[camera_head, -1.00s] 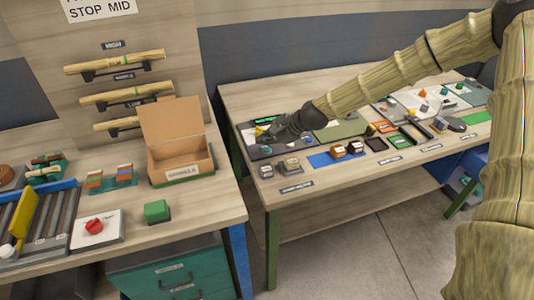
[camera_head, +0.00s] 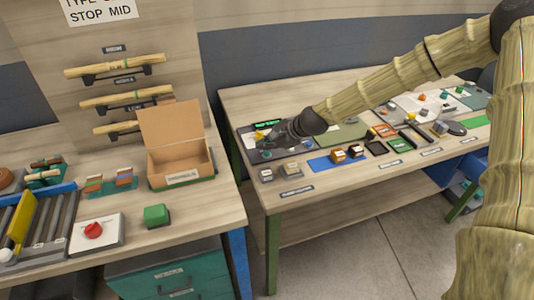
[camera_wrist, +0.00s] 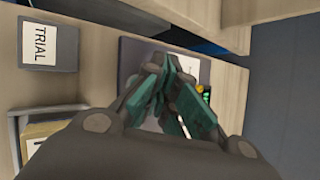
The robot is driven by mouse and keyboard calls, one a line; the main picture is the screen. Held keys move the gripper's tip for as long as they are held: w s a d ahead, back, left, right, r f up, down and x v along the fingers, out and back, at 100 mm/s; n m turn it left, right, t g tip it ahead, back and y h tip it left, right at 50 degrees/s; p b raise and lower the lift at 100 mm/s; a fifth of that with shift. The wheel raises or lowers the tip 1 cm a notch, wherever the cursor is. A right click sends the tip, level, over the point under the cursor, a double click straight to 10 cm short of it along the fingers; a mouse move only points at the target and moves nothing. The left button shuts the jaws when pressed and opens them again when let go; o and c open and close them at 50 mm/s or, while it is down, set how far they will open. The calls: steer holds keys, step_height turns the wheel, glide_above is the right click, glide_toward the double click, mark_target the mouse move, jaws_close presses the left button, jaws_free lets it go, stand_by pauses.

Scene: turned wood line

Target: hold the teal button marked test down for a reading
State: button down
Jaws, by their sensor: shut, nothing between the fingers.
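A dark panel (camera_head: 262,153) with a lit green display (camera_head: 267,124) and a small yellow part (camera_head: 259,135) lies at the left end of the far bench. My gripper (camera_head: 272,138) is low over this panel, close to the display. In the wrist view my gripper (camera_wrist: 165,78) has its teal-padded fingers together with nothing held. The panel (camera_wrist: 131,60) and display (camera_wrist: 207,96) show beside the fingers there. I cannot make out the teal test button; the gripper may hide it. Whether the fingertips touch the panel cannot be told.
A grey block labelled TRIAL (camera_wrist: 47,48) is near the gripper in the wrist view. Small blocks on a blue mat (camera_head: 323,164) and several trays lie to the panel's right. An open cardboard box (camera_head: 181,178) and a green block (camera_head: 156,215) stand on the near bench.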

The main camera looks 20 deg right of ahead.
mark_target(266, 155)
steer(key=shift+f, duration=0.2)
stand_by(0.4)
steer(key=shift+f, duration=0.25)
steer(key=shift+f+b, duration=0.4)
steer(key=shift+b, duration=0.05)
stand_by(1.9)
steer(key=shift+r, duration=0.1)
stand_by(0.7)
steer(key=shift+r+p, duration=0.6)
steer(key=shift+r, duration=0.15)
steer(key=shift+r+p, duration=1.85)
steer(key=shift+r, duration=0.65)
